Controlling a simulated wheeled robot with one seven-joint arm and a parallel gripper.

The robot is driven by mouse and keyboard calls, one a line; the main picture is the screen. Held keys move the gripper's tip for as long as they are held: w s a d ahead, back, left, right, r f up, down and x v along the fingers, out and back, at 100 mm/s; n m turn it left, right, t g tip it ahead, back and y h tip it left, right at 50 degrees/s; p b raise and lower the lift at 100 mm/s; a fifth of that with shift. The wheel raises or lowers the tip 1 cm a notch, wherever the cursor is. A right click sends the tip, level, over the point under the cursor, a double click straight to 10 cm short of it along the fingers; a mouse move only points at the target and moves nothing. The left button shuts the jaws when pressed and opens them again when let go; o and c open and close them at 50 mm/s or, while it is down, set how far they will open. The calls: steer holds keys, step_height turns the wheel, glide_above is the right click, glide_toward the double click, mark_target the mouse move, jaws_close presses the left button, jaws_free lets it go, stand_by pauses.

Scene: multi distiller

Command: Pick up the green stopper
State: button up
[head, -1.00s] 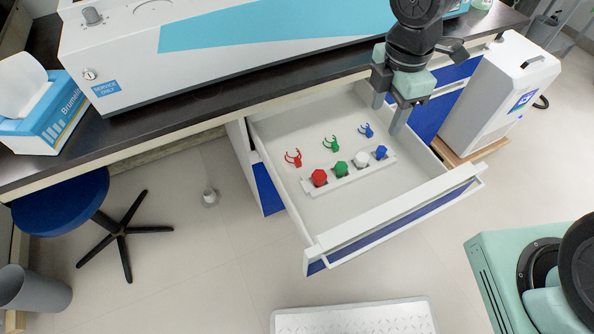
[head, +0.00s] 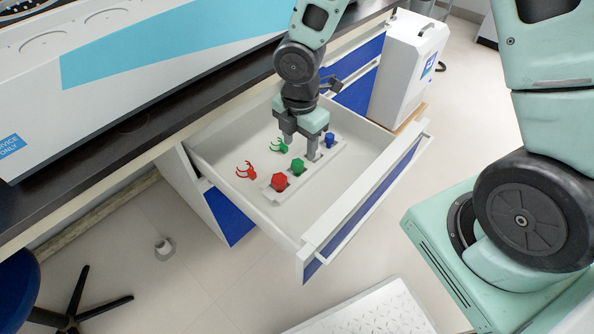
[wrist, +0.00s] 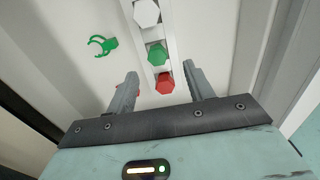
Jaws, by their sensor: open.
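The green stopper (head: 297,166) sits in a white rack (head: 262,188) inside the open drawer, between the red stopper (head: 279,181) and the white one. In the wrist view the green stopper (wrist: 157,53) is just beyond the fingertips, near the line between them. The red stopper (wrist: 165,83) lies between the fingers' tips there. My gripper (head: 301,151) is open and empty, pointing down into the drawer above the rack. In the head view it hides the white stopper, which shows in the wrist view (wrist: 146,13).
A blue stopper (head: 329,140) is at the rack's far end. A green clip (head: 280,146) and a red clip (head: 246,171) lie on the drawer floor behind the rack. The drawer's front wall (head: 366,184) and side walls surround them.

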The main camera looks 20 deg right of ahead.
mark_target(298, 162)
steer(key=f+b, duration=0.1)
steer(key=f, duration=0.2)
steer(key=f+b, duration=0.1)
steer(key=f, duration=0.2)
steer(key=shift+w+a+f, duration=0.15)
steer(key=shift+w+f, duration=0.05)
steer(key=shift+f, duration=0.05)
steer(key=c, duration=1)
